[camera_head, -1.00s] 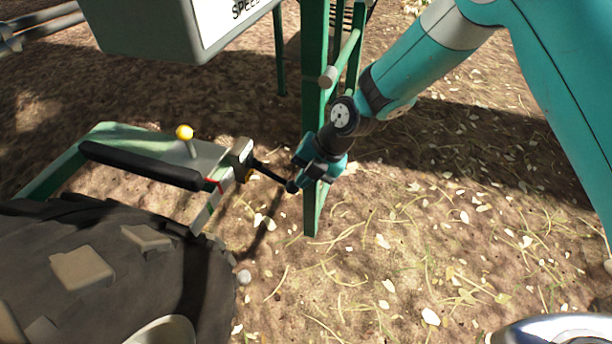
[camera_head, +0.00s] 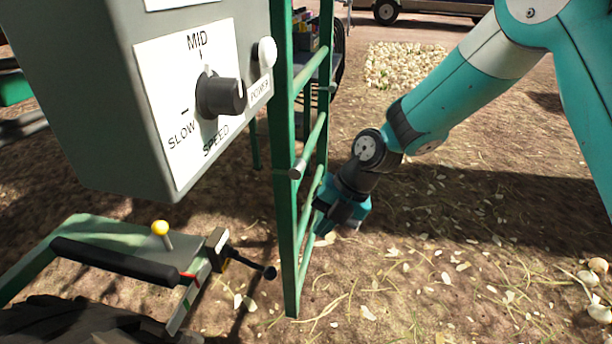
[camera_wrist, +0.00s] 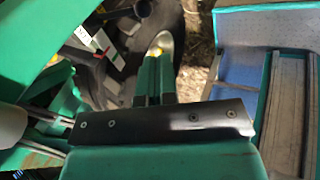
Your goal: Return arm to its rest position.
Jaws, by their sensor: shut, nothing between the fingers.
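My gripper (camera_head: 338,212) is in the middle of the head view, at the end of my teal arm, beside the green ladder-like frame (camera_head: 292,250). Its fingertips are partly hidden there. In the wrist view its two green fingers (camera_wrist: 154,75) lie together with nothing between them. A black lever with a round knob (camera_head: 269,272) sticks out from the green bracket at lower left. The gripper is apart from this knob, above and to the right of it.
A grey control box (camera_head: 95,110) with a black speed dial (camera_head: 220,96) and a white power knob (camera_head: 266,52) hangs at left. A yellow-knobbed lever (camera_head: 161,229) stands below it. Onions (camera_head: 597,284) lie at far right. Open soil lies right of the frame.

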